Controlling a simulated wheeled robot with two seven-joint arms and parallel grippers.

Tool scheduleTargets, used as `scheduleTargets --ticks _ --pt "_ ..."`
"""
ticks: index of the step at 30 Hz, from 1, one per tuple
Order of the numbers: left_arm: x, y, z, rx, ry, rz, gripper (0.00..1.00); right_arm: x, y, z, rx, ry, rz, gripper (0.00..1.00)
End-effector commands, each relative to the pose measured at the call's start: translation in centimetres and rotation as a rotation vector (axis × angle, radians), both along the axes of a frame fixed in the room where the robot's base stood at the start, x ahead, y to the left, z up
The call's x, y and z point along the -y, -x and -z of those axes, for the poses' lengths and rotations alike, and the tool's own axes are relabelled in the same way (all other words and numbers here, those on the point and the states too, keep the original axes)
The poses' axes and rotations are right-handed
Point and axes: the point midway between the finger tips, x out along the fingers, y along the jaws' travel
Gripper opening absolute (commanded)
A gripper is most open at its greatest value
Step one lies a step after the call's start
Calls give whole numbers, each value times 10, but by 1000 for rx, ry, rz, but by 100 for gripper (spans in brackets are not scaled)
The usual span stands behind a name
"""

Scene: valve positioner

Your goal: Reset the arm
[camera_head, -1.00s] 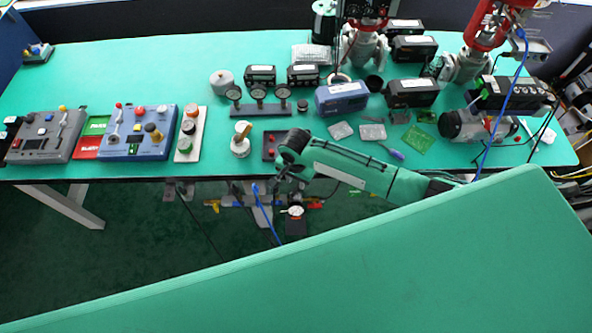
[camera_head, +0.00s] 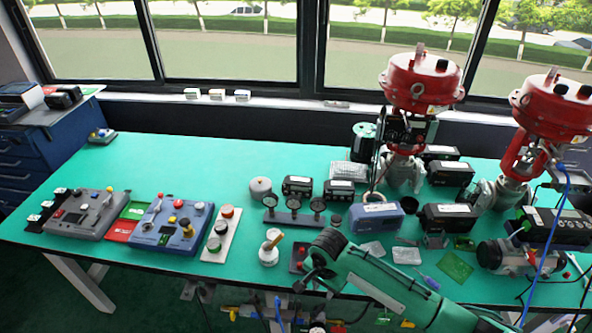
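My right arm, green with dark joints, comes in from the lower right and reaches to the front edge of the bench. Its dark end with the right gripper (camera_head: 306,283) hangs at that edge, beside a small dark box with a red button (camera_head: 298,259). The fingers are small and dark there, and I cannot tell whether they are open or shut. No held object can be made out. My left arm and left gripper are not in view.
The green bench (camera_head: 200,165) holds two control panels (camera_head: 172,226) at left, a gauge row (camera_head: 294,217) and a blue box (camera_head: 377,217) in the middle, and red-topped valves (camera_head: 422,80) at right. Windows stand behind. The bench's back left is mostly clear.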

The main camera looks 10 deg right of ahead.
Motion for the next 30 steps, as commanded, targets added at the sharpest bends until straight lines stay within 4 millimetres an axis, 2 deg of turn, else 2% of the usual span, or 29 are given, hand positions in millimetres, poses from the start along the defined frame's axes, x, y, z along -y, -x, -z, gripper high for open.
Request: scheduleTargets --ticks 4,7,12,16,22,30 --pt "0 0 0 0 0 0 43 -3 4 1 2 -9 -18 31" --pt "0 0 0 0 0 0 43 -12 17 1 14 -40 -85 31" --pt "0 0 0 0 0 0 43 -32 56 -4 74 -119 -288 31" --pt "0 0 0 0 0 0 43 -35 85 -13 142 -158 -436 31" --pt "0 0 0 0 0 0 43 -18 127 -31 247 -147 -624 31" --pt "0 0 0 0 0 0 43 28 176 -53 317 -33 -807 31"
